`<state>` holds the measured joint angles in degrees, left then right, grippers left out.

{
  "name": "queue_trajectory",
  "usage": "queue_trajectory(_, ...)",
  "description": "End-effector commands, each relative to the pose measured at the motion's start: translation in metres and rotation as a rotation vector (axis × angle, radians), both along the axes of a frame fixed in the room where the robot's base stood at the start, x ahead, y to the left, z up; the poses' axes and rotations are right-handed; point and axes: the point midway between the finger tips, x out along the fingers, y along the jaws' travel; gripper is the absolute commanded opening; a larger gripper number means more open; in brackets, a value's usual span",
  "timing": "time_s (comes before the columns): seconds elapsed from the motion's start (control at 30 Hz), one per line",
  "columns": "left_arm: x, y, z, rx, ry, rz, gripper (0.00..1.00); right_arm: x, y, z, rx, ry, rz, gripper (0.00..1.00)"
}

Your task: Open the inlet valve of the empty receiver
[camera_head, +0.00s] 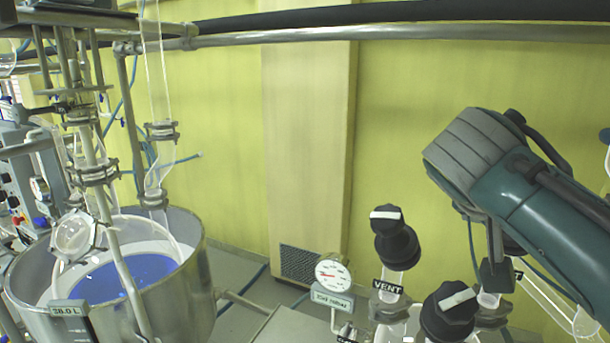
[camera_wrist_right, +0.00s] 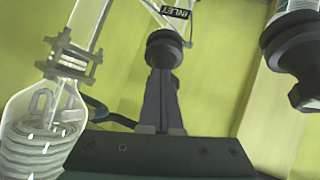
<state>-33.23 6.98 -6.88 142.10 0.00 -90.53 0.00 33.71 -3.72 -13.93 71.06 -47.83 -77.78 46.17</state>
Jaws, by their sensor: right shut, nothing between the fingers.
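In the right wrist view a black round valve knob (camera_wrist_right: 165,48) sits beside a tag reading INLET (camera_wrist_right: 175,13) on a glass tube. My right gripper (camera_wrist_right: 161,75) is shut and empty, its fingertips at the knob; I cannot tell whether they touch it. The receiver's body is not clearly visible. My left gripper is out of view.
A pressure gauge (camera_head: 333,272) stands left of the VENT valve. A steel vessel with blue liquid (camera_head: 190,240) fills the lower left. In the wrist view a glass coil piece (camera_wrist_right: 45,140) is at left and another black knob (camera_wrist_right: 300,60) at right.

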Motion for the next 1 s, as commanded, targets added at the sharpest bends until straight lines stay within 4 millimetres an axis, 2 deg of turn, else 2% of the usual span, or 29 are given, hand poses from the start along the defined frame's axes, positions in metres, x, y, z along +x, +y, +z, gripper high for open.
queue_trajectory(0.17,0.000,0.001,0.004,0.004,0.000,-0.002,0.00,-0.003,0.003,0.002,0.002,0.001,0.000,0.00)
queue_trajectory(0.63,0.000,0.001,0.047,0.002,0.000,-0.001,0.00,-0.015,0.030,0.049,0.004,0.002,0.001,0.00)
queue_trajectory(1.0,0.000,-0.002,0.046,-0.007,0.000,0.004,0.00,-0.018,0.031,0.045,0.008,0.011,0.002,0.00)
